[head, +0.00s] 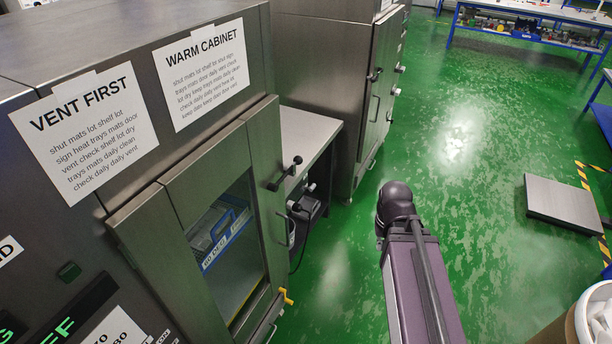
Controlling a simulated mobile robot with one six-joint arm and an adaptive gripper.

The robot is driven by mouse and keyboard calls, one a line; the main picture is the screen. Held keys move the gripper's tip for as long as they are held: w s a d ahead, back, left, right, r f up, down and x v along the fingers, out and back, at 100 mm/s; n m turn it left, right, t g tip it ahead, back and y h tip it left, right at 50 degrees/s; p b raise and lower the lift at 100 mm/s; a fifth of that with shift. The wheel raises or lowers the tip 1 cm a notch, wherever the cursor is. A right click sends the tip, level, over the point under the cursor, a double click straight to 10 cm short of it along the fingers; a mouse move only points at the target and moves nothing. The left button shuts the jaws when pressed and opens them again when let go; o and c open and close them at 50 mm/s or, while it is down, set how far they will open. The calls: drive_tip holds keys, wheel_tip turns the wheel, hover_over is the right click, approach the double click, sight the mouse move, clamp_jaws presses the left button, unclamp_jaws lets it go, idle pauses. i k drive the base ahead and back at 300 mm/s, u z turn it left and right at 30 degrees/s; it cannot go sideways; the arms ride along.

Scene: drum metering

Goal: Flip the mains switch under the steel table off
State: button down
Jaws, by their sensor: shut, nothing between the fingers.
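The steel table (304,127) stands between the warm cabinet and another steel cabinet, and only part of its top and its open front show. Under it, a dark box-like thing (309,206) is partly visible with a cable running down to the floor. I cannot make out the mains switch or its position; the warm cabinet hides much of the space under the table. My arm reaches in from the bottom edge, right of the table. My gripper is not in view.
The warm cabinet (190,187), with a glass door and handles, fills the left. A second steel cabinet (330,75) stands beyond the table. Green floor (455,190) is clear ahead. A flat steel platform (563,202) and a white bin (597,318) are at right.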

sight(312, 186)
drive_tip(key=u, duration=0.2)
drive_tip(key=i, duration=0.85)
drive_tip(key=u, duration=0.2)
